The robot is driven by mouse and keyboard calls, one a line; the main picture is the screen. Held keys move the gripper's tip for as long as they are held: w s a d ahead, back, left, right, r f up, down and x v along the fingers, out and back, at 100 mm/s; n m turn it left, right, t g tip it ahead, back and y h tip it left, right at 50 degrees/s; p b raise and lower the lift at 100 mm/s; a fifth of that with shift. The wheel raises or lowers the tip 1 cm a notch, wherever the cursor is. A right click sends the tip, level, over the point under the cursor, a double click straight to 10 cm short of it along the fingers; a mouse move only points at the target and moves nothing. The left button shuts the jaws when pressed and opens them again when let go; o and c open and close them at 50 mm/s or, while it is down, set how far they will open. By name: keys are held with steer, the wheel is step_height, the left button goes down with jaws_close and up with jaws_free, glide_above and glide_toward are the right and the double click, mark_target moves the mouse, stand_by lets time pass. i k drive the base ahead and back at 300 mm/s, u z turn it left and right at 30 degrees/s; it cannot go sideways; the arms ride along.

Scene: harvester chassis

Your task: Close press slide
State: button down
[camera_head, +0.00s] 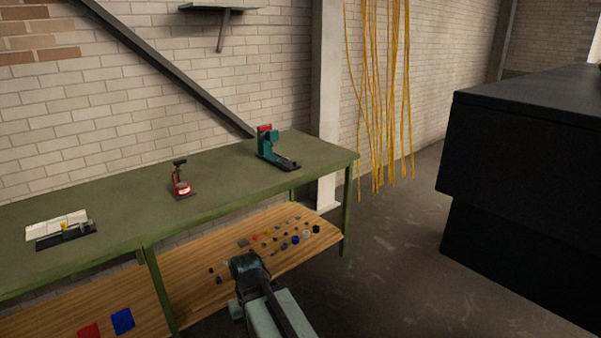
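A teal press with a red top (268,142) stands upright near the right end of the green workbench (230,190). A flat black slide or base (285,164) sticks out from its foot toward the front right. A smaller red device with a black top (180,180) stands left of it on the bench. My arm rises from the bottom edge, and its dark end, where my gripper (248,265) is, shows in front of the lower shelf, well apart from the press. The fingers cannot be made out.
A white and black fixture (60,231) lies at the bench's left. The wooden lower shelf (200,268) holds several small parts plus red and blue pieces. Yellow cables (380,90) hang behind the bench. A large black block (530,170) stands at right. The floor between is clear.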

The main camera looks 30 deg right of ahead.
mark_target(291, 165)
steer(key=z, duration=0.1)
steer(key=i, duration=1.7)
steer(key=u, duration=0.1)
